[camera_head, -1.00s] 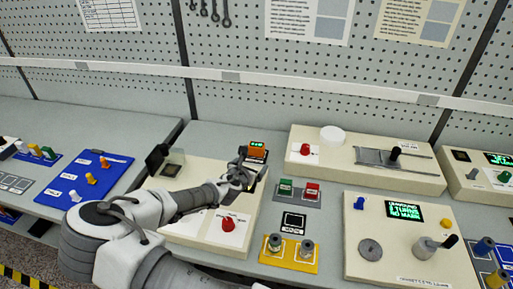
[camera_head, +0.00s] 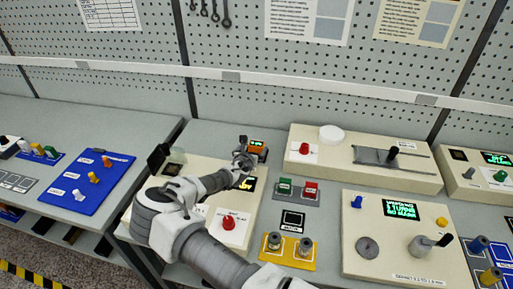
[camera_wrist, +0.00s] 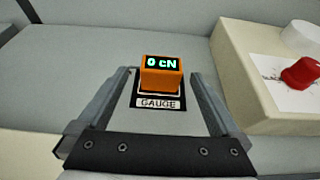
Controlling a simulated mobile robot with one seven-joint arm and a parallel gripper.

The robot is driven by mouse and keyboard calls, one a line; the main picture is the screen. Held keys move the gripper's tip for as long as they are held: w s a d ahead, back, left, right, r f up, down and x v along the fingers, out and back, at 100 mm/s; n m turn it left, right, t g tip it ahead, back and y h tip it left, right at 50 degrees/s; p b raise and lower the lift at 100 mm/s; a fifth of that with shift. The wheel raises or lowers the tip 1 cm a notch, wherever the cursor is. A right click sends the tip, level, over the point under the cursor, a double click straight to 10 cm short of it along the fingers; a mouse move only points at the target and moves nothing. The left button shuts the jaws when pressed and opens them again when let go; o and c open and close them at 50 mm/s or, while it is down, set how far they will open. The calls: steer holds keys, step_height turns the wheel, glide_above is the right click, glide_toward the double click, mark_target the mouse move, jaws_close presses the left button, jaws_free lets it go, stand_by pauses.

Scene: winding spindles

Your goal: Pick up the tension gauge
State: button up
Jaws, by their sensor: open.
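The tension gauge (camera_wrist: 160,78) is an orange block with a dark display reading "0 cN". It stands on a black-bordered spot with a label "GAUGE" on the grey bench. In the head view the gauge (camera_head: 256,149) sits behind the cream box, partly hidden by my gripper. My gripper (camera_wrist: 160,85) is open in the wrist view, with one finger on each side of the gauge and visible gaps on both sides. In the head view my gripper (camera_head: 243,158) is just left of and in front of the gauge.
A cream box with a red knob (camera_head: 229,222) lies under my arm. Right of the gauge stands another cream box (camera_head: 300,173) with a red knob. Green and red blocks (camera_head: 297,190) and a yellow spindle holder (camera_head: 283,258) are nearer. A blue board (camera_head: 85,190) is left.

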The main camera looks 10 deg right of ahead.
mark_target(256, 144)
steer(key=shift+d+p+x, duration=0.2)
steer(key=shift+p+x, duration=0.45)
steer(key=shift+x, duration=2.25)
steer(key=shift+c, duration=0.2)
steer(key=shift+r, duration=0.1)
steer(key=c, duration=1.4)
